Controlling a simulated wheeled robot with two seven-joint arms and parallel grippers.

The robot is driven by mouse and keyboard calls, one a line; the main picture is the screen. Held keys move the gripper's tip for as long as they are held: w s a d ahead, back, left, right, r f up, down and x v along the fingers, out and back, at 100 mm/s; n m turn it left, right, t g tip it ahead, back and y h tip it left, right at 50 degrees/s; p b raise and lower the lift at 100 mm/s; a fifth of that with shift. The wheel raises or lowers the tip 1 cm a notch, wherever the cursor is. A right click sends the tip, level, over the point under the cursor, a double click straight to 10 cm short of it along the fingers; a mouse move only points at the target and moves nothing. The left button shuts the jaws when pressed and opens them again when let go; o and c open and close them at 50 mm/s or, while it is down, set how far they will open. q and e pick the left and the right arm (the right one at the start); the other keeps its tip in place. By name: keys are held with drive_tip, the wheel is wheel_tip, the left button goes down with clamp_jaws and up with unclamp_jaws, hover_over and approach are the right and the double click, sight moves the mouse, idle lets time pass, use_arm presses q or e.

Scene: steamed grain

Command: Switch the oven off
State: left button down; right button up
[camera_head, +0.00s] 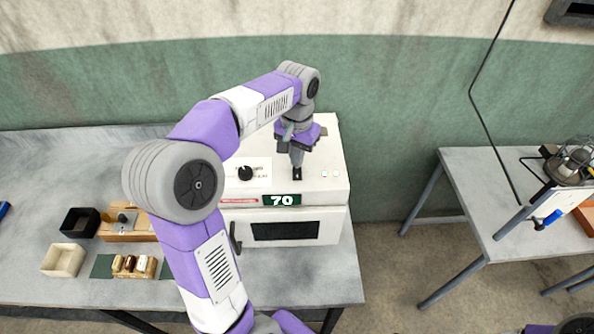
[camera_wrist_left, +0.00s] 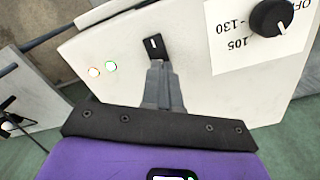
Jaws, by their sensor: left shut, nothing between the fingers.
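The oven (camera_head: 332,160) is a white box on the left table, with a green-lit "70" display (camera_head: 282,200) and a dark door window (camera_head: 285,230). A small black switch (camera_head: 297,175) is on its top panel. It also shows in the left wrist view (camera_wrist_left: 155,46), with a small pale mark. My left gripper (camera_head: 296,160) points down at the switch, fingers shut and empty. In the left wrist view its fingertips (camera_wrist_left: 157,64) are right beside the switch; I cannot tell whether they touch it. A black knob (camera_head: 245,173) with a printed scale sits to the left.
Two small round lights (camera_wrist_left: 102,69) are on the panel beside the switch. Small boxes, including a black one (camera_head: 80,222) and a cream one (camera_head: 63,260), stand on the left table (camera_head: 30,165). A second table (camera_head: 470,175) stands right, across a floor gap.

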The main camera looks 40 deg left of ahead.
use_arm(q)
drive_tip(key=shift+f+b, duration=0.65)
drive_tip(key=shift+f, duration=0.3)
idle(0.9)
wheel_tip(320, 180, up, 7)
drive_tip(key=p, duration=0.6)
drive_tip(key=shift+p, duration=0.4)
idle(0.3)
